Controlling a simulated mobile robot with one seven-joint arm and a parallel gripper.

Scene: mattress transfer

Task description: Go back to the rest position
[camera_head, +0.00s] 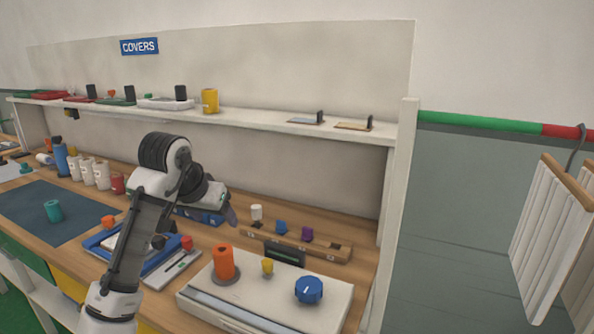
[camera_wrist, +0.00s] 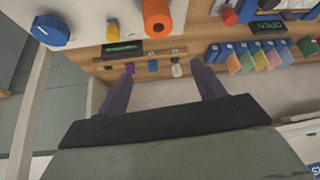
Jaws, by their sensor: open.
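My gripper (camera_wrist: 161,68) is open and empty, with its two dark fingers spread apart in the wrist view. In the head view my gripper (camera_head: 230,214) hangs at the end of my bent arm, above the wooden workbench (camera_head: 352,222) near its back. A small white piece (camera_head: 256,212), a blue piece (camera_head: 281,227) and a purple piece (camera_head: 307,233) stand on a wooden rail just right of my gripper. The gap between fingertips and bench is hard to judge.
A white panel box (camera_head: 262,298) with an orange cylinder (camera_head: 223,262) and blue knob (camera_head: 308,289) stands at front right. A blue tray (camera_head: 158,266) lies beneath my arm. A shelf (camera_head: 262,121) runs above the bench. White slats (camera_head: 548,235) hang at far right.

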